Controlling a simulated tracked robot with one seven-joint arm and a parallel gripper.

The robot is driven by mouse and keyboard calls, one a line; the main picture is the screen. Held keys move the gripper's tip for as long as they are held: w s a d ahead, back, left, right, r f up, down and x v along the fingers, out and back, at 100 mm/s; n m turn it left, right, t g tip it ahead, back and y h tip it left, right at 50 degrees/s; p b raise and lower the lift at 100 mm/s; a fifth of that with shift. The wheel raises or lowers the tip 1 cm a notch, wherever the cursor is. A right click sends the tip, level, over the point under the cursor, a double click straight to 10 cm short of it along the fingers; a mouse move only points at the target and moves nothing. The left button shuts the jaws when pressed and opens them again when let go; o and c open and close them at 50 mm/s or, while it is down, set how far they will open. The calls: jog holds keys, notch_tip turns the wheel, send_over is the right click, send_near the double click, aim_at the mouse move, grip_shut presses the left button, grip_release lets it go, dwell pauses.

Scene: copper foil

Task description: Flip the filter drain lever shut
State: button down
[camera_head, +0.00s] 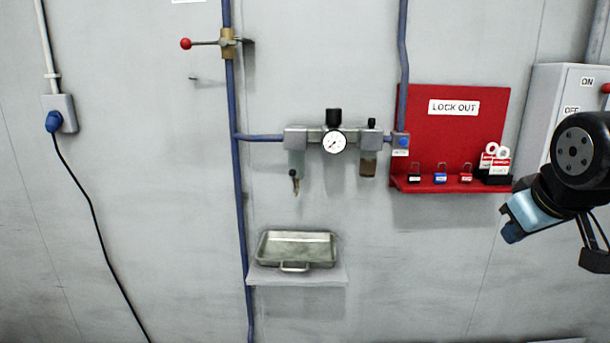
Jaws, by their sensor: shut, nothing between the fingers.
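The filter regulator unit (318,135) is mounted on the wall in the middle, with a round gauge (334,142). The filter's clear bowl (296,162) hangs at its left end. Below the bowl is a small brass drain cock with its drain lever (294,177). The lever has a dark end and looks roughly in line with the downward outlet, but it is too small to be sure. My gripper (594,260) is at the far right, partly cut off by the picture edge. It is shut and empty, far from the lever.
A metal tray (295,262) sits on a small shelf (300,276) below the drain. A red lockout board (455,145) with padlocks is on the right, beside a grey cabinet (570,85). A red-knobbed valve (228,42) is on the blue pipe (237,190).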

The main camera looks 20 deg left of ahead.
aim_at(295, 173)
jog(key=w+a+r+n+t+y, duration=0.1)
jog(key=w+a+n+t+y, duration=0.15)
jog(key=w+a+n, duration=0.7)
jog(key=w+a+n+y, duration=0.4)
jog(key=a+n, duration=0.4)
jog(key=a, duration=0.4)
jog(key=w+a+f+n+y, duration=0.1)
jog(key=w+a+n+y, duration=0.3)
jog(key=a+n, duration=0.5)
jog(key=a, duration=0.4)
jog(key=shift+w, duration=0.4)
jog(key=shift+w+t, duration=0.1)
jog(key=shift+t, duration=0.15)
jog(key=x, duration=1.3)
jog(key=shift+w+a, duration=0.25)
jog(key=shift+w, duration=0.05)
jog(key=shift+d, duration=0.15)
jog(key=shift+w, duration=0.1)
